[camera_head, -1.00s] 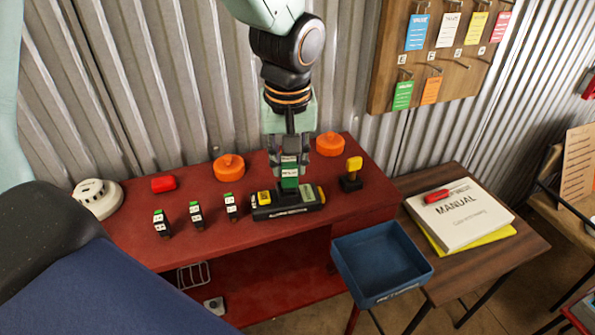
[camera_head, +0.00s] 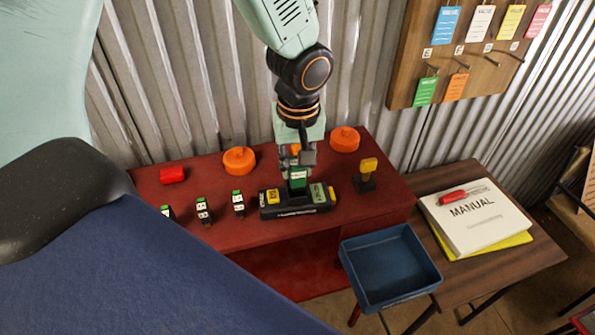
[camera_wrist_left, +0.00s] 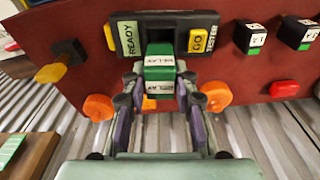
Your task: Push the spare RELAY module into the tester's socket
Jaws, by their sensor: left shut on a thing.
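The RELAY module (camera_head: 298,180), green with a white label, is held upright in my left gripper (camera_head: 297,168) at the middle of the black tester (camera_head: 290,213). In the left wrist view the module (camera_wrist_left: 159,72) sits between the two fingers of my left gripper (camera_wrist_left: 160,88), lined up with the middle of the tester (camera_wrist_left: 165,18). The yellow GO button (camera_wrist_left: 198,41) and green READY panel (camera_wrist_left: 129,40) flank it. The module hides the socket, so I cannot tell how deep it sits. My right gripper is not in view.
Several black modules (camera_head: 203,211) stand left of the tester on the red bench (camera_head: 240,232). A yellow-topped switch (camera_head: 368,166) stands close on its right. Orange round things (camera_head: 239,160) lie behind. A blue tray (camera_head: 388,268) and a manual (camera_head: 475,215) are at right.

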